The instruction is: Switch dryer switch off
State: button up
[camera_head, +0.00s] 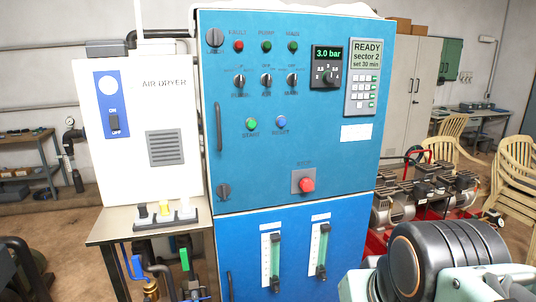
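The air dryer (170,99) is a white box at the left of the head view, standing on a small metal table (101,233). Nothing touches the switch. My arm shows at the lower right, well away from the dryer. My gripper's fingers are not in view.
A blue control cabinet (288,145) with lamps, knobs and a red stop button (306,185) stands right of the dryer. Small knobs in a holder (159,225) sit before the dryer. Pipes and valves hang below. Compressors (425,190) and chairs (512,172) stand at the right.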

aim_at(113, 119)
jog(key=u, duration=1.3)
